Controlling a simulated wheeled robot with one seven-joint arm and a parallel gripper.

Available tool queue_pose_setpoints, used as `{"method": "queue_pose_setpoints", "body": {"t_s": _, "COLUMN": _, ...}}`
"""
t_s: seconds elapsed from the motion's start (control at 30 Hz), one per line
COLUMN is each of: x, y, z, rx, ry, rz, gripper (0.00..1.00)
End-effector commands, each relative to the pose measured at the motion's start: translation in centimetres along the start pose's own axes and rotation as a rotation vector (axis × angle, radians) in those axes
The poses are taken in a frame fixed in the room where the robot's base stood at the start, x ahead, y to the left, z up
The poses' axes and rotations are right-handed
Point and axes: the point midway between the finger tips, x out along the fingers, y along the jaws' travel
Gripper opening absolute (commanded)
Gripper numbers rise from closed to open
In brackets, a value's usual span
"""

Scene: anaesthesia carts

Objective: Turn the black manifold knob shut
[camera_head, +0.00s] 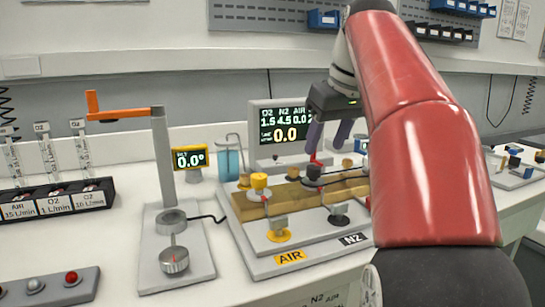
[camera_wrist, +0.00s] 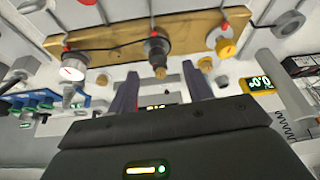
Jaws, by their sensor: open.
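The brass manifold block (camera_head: 290,197) lies on a grey board, with a yellow knob (camera_head: 259,182) at its left and the black knob (camera_head: 313,172) right of that. A red mark shows at the black knob's top. In the wrist view the black knob (camera_wrist: 155,46) is between a white knob (camera_wrist: 73,68) and a yellow knob (camera_wrist: 222,42). My gripper (camera_head: 325,148) is open and empty, its fingers pointing down just above the black knob. In the wrist view the fingertips (camera_wrist: 159,72) are spread either side of the knob's line, apparently not touching it. My arm hides the manifold's right end.
A display (camera_head: 282,132) stands behind the manifold and reads 1.5, 4.5, 0.0. A grey post with an orange arm (camera_head: 125,113) and a small 0.0° readout (camera_head: 190,158) stand left. A blue-liquid jar (camera_head: 230,163) is near the manifold. Flow meters stand far left.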

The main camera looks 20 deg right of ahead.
Motion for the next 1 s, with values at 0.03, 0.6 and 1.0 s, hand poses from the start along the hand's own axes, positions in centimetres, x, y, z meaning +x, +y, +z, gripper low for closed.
{"method": "queue_pose_setpoints", "body": {"t_s": 0.03, "x": -0.4, "y": 0.8, "z": -0.2, "rx": -0.005, "ry": 0.001, "rz": -0.001, "gripper": 0.50}}
{"method": "queue_pose_setpoints", "body": {"t_s": 0.6, "x": 4.9, "y": 1.3, "z": -0.4, "rx": -0.018, "ry": -0.001, "rz": -0.008, "gripper": 0.50}}
{"method": "queue_pose_setpoints", "body": {"t_s": 1.0, "x": 6.8, "y": 1.3, "z": -0.5, "rx": -0.019, "ry": 0.003, "rz": -0.006, "gripper": 0.50}}
